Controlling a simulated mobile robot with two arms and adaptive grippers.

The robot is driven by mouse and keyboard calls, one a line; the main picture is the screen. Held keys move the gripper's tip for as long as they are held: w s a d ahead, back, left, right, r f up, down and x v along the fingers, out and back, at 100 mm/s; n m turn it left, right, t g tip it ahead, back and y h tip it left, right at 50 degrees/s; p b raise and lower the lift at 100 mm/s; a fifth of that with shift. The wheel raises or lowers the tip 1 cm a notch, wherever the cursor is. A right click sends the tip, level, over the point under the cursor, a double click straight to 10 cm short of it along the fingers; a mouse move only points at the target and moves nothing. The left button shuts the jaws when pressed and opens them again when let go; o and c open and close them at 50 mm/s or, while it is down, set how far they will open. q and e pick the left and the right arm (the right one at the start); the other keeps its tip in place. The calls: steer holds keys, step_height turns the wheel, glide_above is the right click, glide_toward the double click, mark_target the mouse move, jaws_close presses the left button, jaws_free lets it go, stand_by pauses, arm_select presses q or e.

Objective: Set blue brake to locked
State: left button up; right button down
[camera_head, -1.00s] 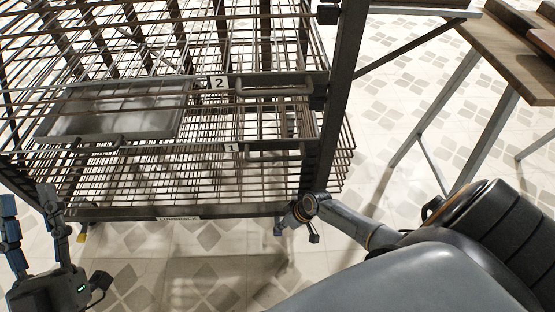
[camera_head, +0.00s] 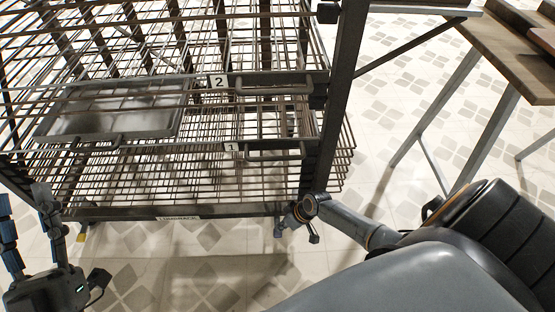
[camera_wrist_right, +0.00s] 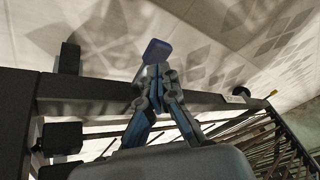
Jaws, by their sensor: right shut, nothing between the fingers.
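The blue brake (camera_wrist_right: 157,51) is a small blue paddle on a thin stem under the rack's lower rail, in the right wrist view. In the head view it is a small dark blue patch (camera_head: 278,232) below the rack's front right corner. My right gripper (camera_wrist_right: 154,72) is shut and empty, its fingertips right at the paddle's lower edge; I cannot tell whether they touch. In the head view the right gripper (camera_head: 291,219) is small and partly hidden beside the rack post. My left gripper (camera_head: 24,207) is open and empty at the lower left.
The wire rack (camera_head: 150,211) fills the upper left, with drawers labelled 1 and 2 and a metal tray (camera_head: 110,122). A yellow brake (camera_head: 81,237) shows below its left corner. A wooden table (camera_head: 505,60) stands at the right. Tiled floor lies clear between.

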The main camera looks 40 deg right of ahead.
steer(key=shift+w+r+p, duration=0.15)
steer(key=shift+r+p, duration=0.25)
steer(key=shift+r, duration=0.2)
steer(key=shift+w+d+r+p, duration=0.1)
steer(key=shift+r+p, duration=0.2)
steer(key=shift+r, duration=0.1)
steer(key=shift+w+d+r+p, duration=0.1)
steer(key=shift+r+p, duration=0.2)
steer(key=shift+r, duration=0.05)
steer(key=shift+w+r+p, duration=0.1)
steer(key=shift+r+p, duration=0.25)
steer(key=shift+r, duration=0.1)
arm_select(q)
steer(key=w+f+g+y, duration=0.2)
steer(key=f+g, duration=0.5)
steer(key=f, duration=0.4)
steer(key=shift+w+a+f+y, duration=0.15)
steer(key=shift+w+a+y, duration=0.2)
steer(key=shift+w, duration=0.35)
arm_select(e)
steer(key=v, duration=1.2)
